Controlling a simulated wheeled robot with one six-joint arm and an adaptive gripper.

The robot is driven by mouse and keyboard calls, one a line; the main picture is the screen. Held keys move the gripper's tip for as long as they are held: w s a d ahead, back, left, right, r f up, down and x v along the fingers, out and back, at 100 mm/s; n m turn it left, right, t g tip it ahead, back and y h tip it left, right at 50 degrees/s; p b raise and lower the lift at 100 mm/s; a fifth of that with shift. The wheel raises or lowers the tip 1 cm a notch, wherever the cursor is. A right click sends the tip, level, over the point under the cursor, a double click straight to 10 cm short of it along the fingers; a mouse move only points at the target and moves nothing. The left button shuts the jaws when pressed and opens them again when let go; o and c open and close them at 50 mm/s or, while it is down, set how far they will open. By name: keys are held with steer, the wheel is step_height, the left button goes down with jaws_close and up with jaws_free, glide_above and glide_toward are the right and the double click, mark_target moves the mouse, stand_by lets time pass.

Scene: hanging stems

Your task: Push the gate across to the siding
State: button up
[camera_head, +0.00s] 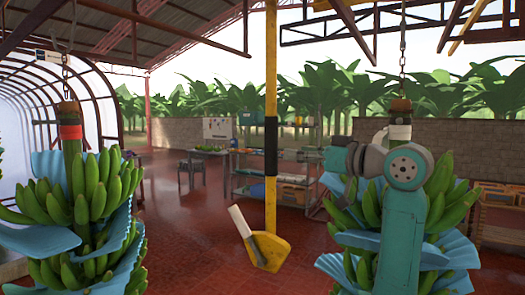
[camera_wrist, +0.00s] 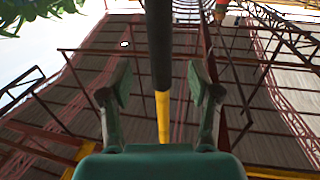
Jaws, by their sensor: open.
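The gate appears to be the yellow upright bar (camera_head: 271,60) hanging in the middle of the head view. It has a black band partway down and a yellow foot (camera_head: 268,250) with a pale handle-like piece (camera_head: 240,221). In the wrist view the black part of the bar (camera_wrist: 158,45) runs between my finger pads, with yellow below. My gripper (camera_wrist: 158,82) is open, one finger on each side of the bar in that picture. I cannot tell whether it touches the bar. In the head view my gripper's fingers cannot be made out. No siding is clearly identifiable.
Banana bunches with blue sheets hang at left (camera_head: 85,195) and right (camera_head: 440,205), the right one behind my arm. Behind stand a shelf rack (camera_head: 300,180) and a table (camera_head: 205,155). Roof beams show overhead.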

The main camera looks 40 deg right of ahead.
mark_target(277, 150)
steer(key=w, duration=0.3)
steer(key=w+a, duration=0.1)
steer(key=w, duration=0.5)
steer(key=shift+w+a, duration=0.1)
steer(key=shift+a, duration=0.05)
jaws_close()
